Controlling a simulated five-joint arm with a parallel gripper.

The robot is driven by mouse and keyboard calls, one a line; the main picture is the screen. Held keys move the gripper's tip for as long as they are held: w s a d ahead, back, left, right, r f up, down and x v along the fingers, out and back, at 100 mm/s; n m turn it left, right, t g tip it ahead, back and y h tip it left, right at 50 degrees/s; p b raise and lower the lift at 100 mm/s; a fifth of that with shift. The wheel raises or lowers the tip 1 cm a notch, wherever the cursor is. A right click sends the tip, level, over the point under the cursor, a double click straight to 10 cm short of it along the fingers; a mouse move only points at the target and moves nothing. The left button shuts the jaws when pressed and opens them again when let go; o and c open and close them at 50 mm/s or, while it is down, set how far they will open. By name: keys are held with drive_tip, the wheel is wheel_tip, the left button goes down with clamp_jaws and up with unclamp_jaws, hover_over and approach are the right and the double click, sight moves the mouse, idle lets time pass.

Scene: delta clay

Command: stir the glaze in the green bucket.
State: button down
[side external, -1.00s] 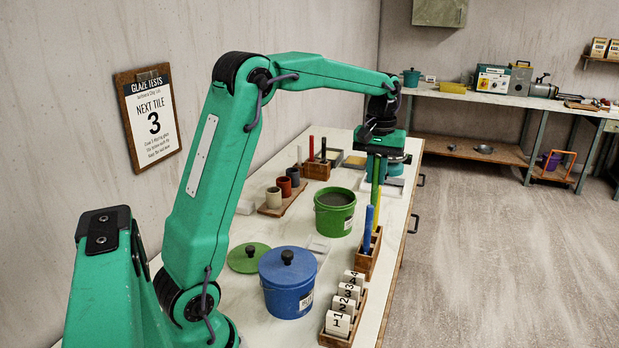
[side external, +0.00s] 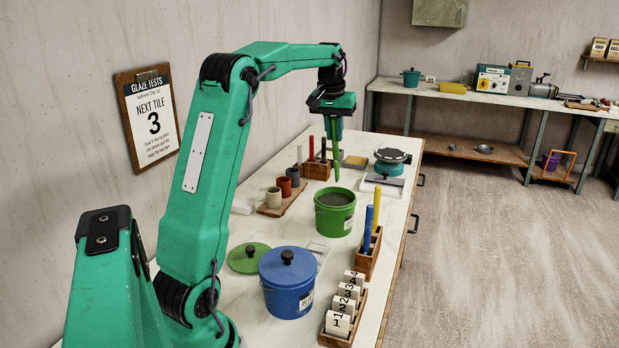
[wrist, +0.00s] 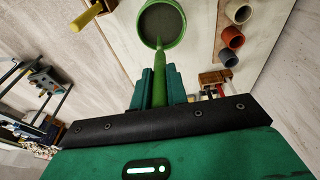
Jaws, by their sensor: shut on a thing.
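The green bucket (side external: 335,222) stands open on the bench, with dark grey glaze (side external: 335,198) inside. My gripper (side external: 334,132) is shut on a green stirring stick (side external: 336,160), which points down nearly upright. The stick's lower end appears just above the bucket's far rim in the side view; I cannot tell its exact height. In the wrist view, the stick (wrist: 160,70) runs between my gripper's fingers (wrist: 160,86) toward the bucket (wrist: 182,20), its end overlapping the rim. The green lid (side external: 249,258) lies on the bench.
A lidded blue bucket (side external: 288,288) stands in front. A wooden rack (side external: 368,258) right of the green bucket holds a blue stick (side external: 367,228) and a yellow stick (side external: 377,208). Small cups (side external: 284,186) stand left. Numbered tiles (side external: 343,305) stand front right. A teal wheel (side external: 392,160) is behind.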

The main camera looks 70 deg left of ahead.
drive_tip(key=shift+f, duration=0.15)
wheel_tip(320, 180, down, 13)
idle(2.0)
idle(0.4)
drive_tip(key=shift+s+d, duration=0.1)
